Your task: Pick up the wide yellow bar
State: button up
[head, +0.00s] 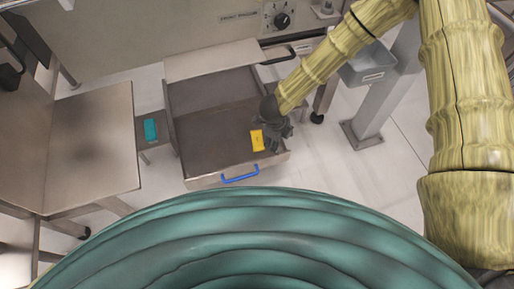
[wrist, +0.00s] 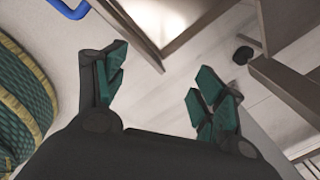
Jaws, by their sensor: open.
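The wide yellow bar (head: 257,140) lies in the open drawer (head: 212,125), near its front right corner, in the head view. My gripper (head: 277,137) is just to the right of the bar in that view, at the drawer's right side; its height above the drawer is hard to tell. In the wrist view my gripper (wrist: 160,68) has its green-padded fingers spread apart, with nothing between them. The yellow bar does not show in the wrist view.
The drawer's blue handle (head: 240,175) also shows in the wrist view (wrist: 68,8). A teal block (head: 150,129) lies on a small surface left of the drawer. A metal table (head: 95,150) stands further left. A grey post (head: 378,95) stands right. Pale floor (head: 330,165) lies right of the drawer.

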jog(key=w+a+f+m+g+y+b, duration=0.1)
jog(key=w+a+f+m+b, duration=0.3)
jog(key=w+a+m+b, duration=0.4)
jog(key=b, duration=0.5)
send_over(258, 144)
jog(key=shift+m+y, duration=0.4)
jog(key=f, duration=0.5)
jog(key=shift+d, duration=0.25)
jog(key=f+b, duration=0.4)
jog(key=f, duration=0.1)
jog(key=shift+a, duration=0.2)
jog(key=shift+c, duration=0.2)
jog(key=c, duration=1.1)
